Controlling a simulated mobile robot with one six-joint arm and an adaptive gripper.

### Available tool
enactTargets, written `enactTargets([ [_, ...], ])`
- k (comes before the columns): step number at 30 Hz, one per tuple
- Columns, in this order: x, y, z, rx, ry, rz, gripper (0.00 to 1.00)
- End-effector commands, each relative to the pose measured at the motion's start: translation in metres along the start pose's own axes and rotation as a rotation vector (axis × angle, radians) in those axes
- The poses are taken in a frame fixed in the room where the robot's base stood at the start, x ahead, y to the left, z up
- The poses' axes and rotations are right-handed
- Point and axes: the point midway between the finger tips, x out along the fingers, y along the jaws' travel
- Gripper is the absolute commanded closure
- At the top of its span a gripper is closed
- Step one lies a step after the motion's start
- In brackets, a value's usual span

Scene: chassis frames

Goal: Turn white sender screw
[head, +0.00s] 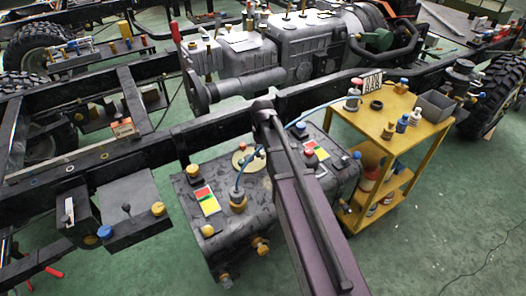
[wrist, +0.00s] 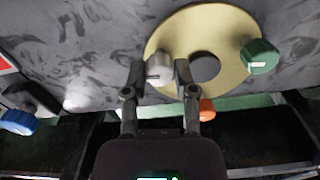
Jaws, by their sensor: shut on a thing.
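The white sender screw (wrist: 158,66) sits on a round beige plate (wrist: 215,25) in the wrist view, left of a dark round hole (wrist: 205,68) in it. My gripper (wrist: 160,72) has a finger on each side of the screw and is shut on it. A green screw (wrist: 260,57) stands on the plate's right edge. In the head view the beige plate (head: 249,158) is on the top of a dark grey tank (head: 222,228). I cannot make out the white screw there, and my arm hides part of the tank.
An orange cap (wrist: 207,110) is close to my right finger, and a blue cap (wrist: 17,121) is at the left. In the head view, a black frame rail (head: 150,152) runs behind the tank. A yellow cart (head: 352,122) stands to its right. Green floor lies open at lower right.

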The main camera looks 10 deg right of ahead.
Motion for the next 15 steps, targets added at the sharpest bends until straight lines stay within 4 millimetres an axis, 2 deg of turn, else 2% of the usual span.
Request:
enactTargets([
  [6,0.0001,0.0,-0.0005,-0.141,0.001,0.0,1.0],
  [15,0.0001,0.0,-0.0004,-0.224,0.001,0.001,1.0],
])
